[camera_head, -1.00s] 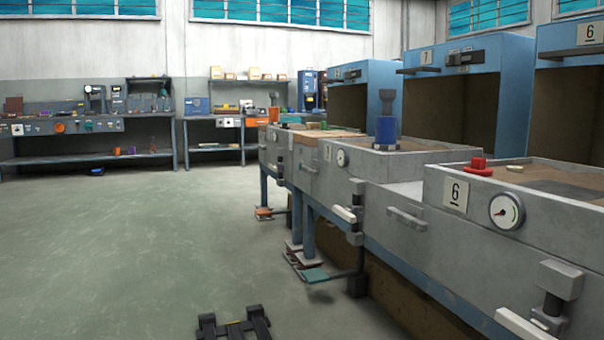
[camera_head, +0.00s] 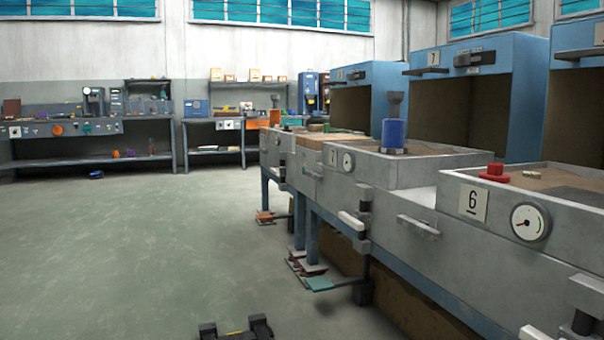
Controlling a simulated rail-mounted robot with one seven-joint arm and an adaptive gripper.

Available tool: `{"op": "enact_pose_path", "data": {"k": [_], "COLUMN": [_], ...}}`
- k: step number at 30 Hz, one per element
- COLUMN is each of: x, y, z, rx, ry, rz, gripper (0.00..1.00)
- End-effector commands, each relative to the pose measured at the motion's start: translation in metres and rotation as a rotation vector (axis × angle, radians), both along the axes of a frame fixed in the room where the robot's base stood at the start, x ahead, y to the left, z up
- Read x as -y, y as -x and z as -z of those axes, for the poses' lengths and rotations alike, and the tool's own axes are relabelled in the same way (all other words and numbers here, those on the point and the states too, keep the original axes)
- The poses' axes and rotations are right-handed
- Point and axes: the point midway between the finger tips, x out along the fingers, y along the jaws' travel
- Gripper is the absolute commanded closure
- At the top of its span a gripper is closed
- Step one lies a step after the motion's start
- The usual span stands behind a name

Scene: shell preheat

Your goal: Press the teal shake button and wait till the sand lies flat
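My gripper (camera_head: 236,330) shows at the bottom edge, cut off by the frame. Its two dark fingers stand apart with nothing seen between them, over the green floor. A flat teal plate (camera_head: 325,283) sits low beside the leg of the bench row, right of and beyond my gripper and apart from it. No other teal button can be made out. Brown sand (camera_head: 548,179) lies in the grey box marked 6 (camera_head: 440,230) at the right. Sand also shows in the box behind it (camera_head: 430,151). Whether the sand is flat cannot be told from this low angle.
A red knob (camera_head: 494,173) and a gauge (camera_head: 530,222) are on box 6. A blue cylinder (camera_head: 393,133) stands on the box behind. Handles (camera_head: 418,227) and pale levers (camera_head: 350,221) jut from the fronts. Open floor (camera_head: 130,250) lies left.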

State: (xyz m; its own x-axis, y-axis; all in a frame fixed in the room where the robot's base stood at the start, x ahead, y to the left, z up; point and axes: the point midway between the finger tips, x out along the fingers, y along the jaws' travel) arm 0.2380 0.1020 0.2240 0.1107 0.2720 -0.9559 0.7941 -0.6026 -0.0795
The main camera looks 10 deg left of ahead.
Motion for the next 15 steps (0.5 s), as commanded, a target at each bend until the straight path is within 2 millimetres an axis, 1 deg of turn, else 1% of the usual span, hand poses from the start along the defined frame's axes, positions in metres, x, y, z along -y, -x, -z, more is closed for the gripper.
{"op": "enact_pose_path", "data": {"k": [2, 10, 15], "x": [0.0000, -0.0001, 0.0000], "y": [0.0000, -0.0001, 0.0000], "z": [0.0001, 0.0001, 0.0001], "rx": [0.000, 0.000, 0.000], "ry": [0.000, 0.000, 0.000], "rz": [0.000, 0.000, 0.000], "gripper": [0.84, 1.00, 1.00]}}
